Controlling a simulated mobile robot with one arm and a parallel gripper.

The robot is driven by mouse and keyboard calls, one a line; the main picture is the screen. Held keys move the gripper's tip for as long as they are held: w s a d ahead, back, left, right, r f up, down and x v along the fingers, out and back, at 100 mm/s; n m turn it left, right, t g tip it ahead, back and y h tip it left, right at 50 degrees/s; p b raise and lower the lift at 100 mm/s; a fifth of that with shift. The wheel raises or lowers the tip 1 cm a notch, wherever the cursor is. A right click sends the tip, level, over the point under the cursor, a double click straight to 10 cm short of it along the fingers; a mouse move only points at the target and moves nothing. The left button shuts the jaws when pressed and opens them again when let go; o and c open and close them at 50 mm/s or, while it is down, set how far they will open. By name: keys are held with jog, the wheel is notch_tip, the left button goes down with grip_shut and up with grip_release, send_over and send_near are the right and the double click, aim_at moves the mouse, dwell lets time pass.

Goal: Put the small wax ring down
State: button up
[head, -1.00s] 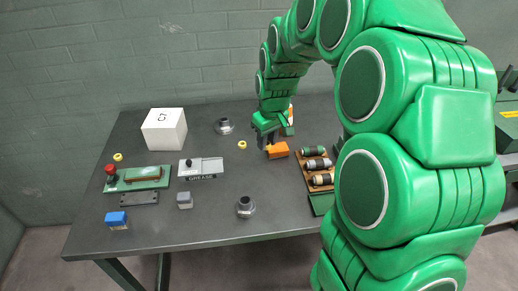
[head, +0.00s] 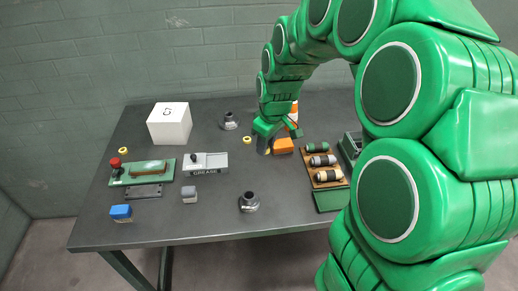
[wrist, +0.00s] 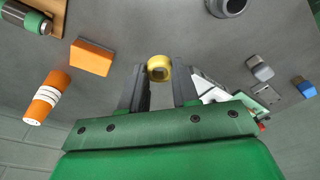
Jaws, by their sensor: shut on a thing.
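The small yellow wax ring (wrist: 158,68) is between the fingertips of my gripper (wrist: 159,75) in the wrist view. My gripper is shut on it. A second yellow ring (head: 122,151) lies at the far left of the table.
A wooden rack of spools (head: 328,178) stands to the right. The table's (head: 180,222) front middle is mostly clear.

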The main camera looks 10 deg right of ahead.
jog(key=w+f, duration=0.2)
jog(key=w, duration=0.3)
send_over(257, 156)
jog(key=shift+s+d+f, duration=0.15)
jog(key=shift+f, duration=1.35)
jog(key=shift+s+d+f, duration=0.1)
jog(key=shift+f, duration=1.4)
jog(key=shift+w+f, duration=0.1)
jog(key=shift+f, duration=1.55)
jog(key=shift+f, duration=0.15)
jog(key=o, duration=1)
